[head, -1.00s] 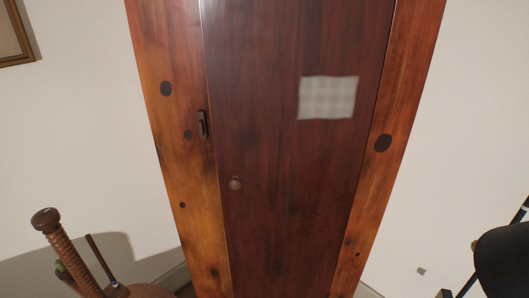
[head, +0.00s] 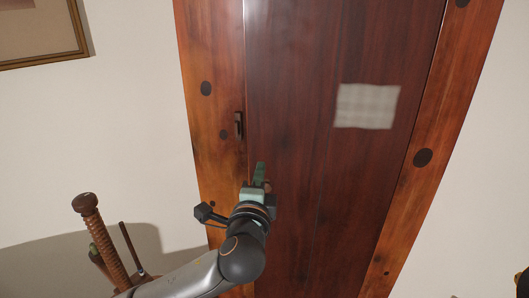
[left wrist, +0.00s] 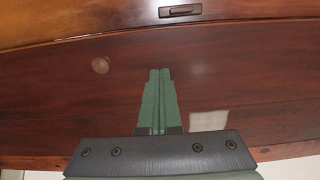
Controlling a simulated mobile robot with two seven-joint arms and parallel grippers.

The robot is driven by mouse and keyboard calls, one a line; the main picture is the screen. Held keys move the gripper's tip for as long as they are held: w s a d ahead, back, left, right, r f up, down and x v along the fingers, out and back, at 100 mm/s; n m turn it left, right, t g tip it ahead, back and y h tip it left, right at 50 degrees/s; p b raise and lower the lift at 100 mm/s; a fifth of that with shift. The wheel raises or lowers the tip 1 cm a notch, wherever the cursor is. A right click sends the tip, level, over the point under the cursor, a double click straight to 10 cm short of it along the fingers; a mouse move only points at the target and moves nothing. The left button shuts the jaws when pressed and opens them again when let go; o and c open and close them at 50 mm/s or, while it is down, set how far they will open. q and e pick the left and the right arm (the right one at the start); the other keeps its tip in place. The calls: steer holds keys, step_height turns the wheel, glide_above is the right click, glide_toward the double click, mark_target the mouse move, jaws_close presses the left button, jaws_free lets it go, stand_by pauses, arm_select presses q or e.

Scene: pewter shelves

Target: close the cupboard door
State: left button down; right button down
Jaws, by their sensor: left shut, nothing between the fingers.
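The cupboard door (head: 320,60) is a dark red-brown panel in a lighter orange wooden frame (head: 208,130). It looks flush or nearly flush with the frame; I cannot tell whether a small gap remains. In the left wrist view the door (left wrist: 245,65) fills most of the picture, with its round wooden knob (left wrist: 100,65) left of the fingers. A dark latch (head: 238,124) sits on the frame beside the door edge; the latch also shows in the left wrist view (left wrist: 180,10). My left gripper (head: 259,170) is shut and empty in front of the door; contact is unclear. My right gripper is out of view.
A pale square patch (head: 367,106) is on the door. A wooden spindle-like post (head: 100,232) stands at the lower left near my left arm. A framed picture (head: 45,55) hangs on the wall at the upper left. The wall on the right is bare.

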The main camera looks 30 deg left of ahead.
mark_target(266, 146)
arm_select(q)
steer(key=x, duration=0.8)
steer(key=shift+w+a+p, duration=0.1)
steer(key=shift+w+p, duration=0.15)
steer(key=shift+p, duration=0.05)
